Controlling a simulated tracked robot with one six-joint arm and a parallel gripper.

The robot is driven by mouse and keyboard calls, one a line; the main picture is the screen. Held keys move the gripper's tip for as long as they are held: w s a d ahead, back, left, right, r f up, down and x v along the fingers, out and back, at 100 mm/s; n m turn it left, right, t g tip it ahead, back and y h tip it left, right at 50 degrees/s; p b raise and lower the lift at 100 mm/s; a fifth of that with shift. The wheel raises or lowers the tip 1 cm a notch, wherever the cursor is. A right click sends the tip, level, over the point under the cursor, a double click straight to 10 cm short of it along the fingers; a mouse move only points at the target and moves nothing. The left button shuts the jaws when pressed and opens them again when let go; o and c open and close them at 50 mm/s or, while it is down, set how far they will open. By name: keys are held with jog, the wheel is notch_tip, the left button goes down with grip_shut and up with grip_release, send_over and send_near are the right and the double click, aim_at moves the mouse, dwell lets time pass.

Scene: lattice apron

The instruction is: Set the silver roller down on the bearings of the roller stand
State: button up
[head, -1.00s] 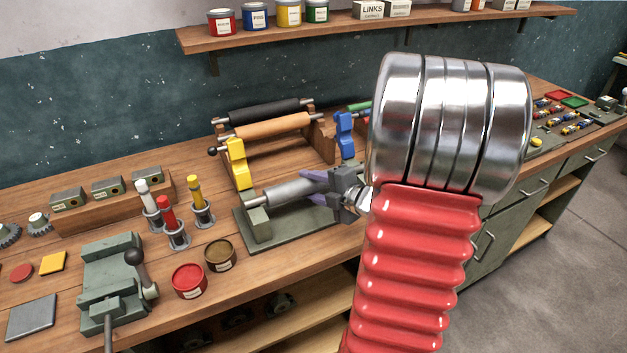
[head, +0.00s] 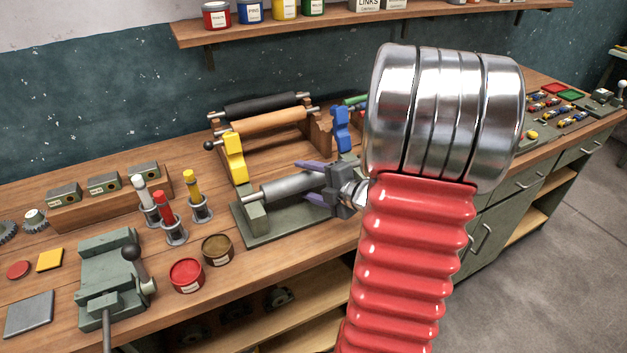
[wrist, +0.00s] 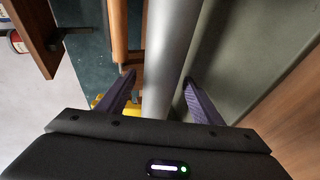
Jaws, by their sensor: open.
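The silver roller (head: 287,188) lies across the green-grey roller stand (head: 285,231). Its left shaft end meets the top of the left bearing post (head: 254,214). Its right end and the right bearing are largely hidden behind my gripper, so I cannot tell how it sits there. My gripper (head: 311,182) is open, with one purple finger on each side of the roller. In the wrist view the roller (wrist: 172,50) runs between the spread fingers, with a gap visible at the right finger.
Behind the stand, a wooden rack (head: 321,128) holds black and orange rollers, with yellow (head: 234,158) and blue (head: 341,130) clamps close by. Left stand several capped tubes (head: 168,218), open tins (head: 187,275) and a vise (head: 110,270). Bare bench lies in front of the stand.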

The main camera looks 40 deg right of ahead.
jog(key=shift+s, duration=0.1)
jog(key=v, duration=1.3)
jog(key=shift+s+r, duration=0.2)
jog(key=shift+s, duration=0.05)
jog(key=shift+d, duration=0.1)
